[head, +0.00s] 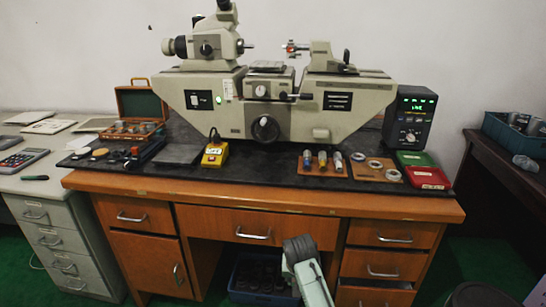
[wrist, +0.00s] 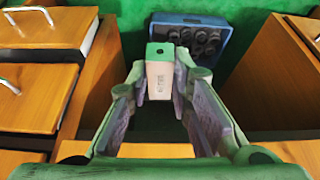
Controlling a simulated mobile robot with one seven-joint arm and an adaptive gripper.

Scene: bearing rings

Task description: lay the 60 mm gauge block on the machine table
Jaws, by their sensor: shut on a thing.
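In the wrist view my gripper (wrist: 161,88) is shut on a pale block with a green end and a dark hole, which I take as the 60 mm gauge block (wrist: 159,78). Its small marking is too blurred to read. The block is held between both finger pads, in front of the desk and low down. In the head view the machine table (head: 267,66) is the small flat stage in the middle of the measuring machine (head: 215,110). Its top looks bare. My arm shows at the bottom of the head view, but the gripper and block cannot be made out there.
A blue crate (wrist: 222,24) stands under the desk.

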